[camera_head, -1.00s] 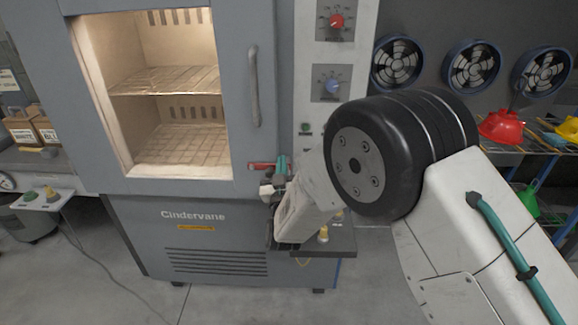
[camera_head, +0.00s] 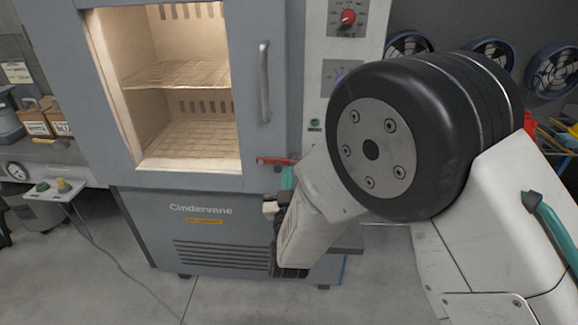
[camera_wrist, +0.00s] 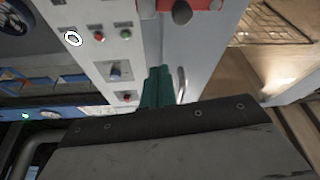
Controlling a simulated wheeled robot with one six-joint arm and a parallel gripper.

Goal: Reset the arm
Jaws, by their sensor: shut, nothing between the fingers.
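My gripper (camera_head: 287,180) is small in the head view, its teal fingers just below the red handle on the lower edge of the grey Cindervane oven (camera_head: 250,170). In the wrist view the teal fingers (camera_wrist: 156,86) are together, with nothing between them. My arm hides part of the gripper in the head view, and I cannot tell whether the fingers touch the red handle (camera_head: 273,161). The oven's chamber is lit, with wire racks inside.
A control panel with a red knob (camera_head: 348,17) is right of the oven. Blue-rimmed fans (camera_head: 553,71) hang on the wall behind. A small stand (camera_head: 58,190) with a green and a yellowish button is at left. Open grey floor lies in front of it.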

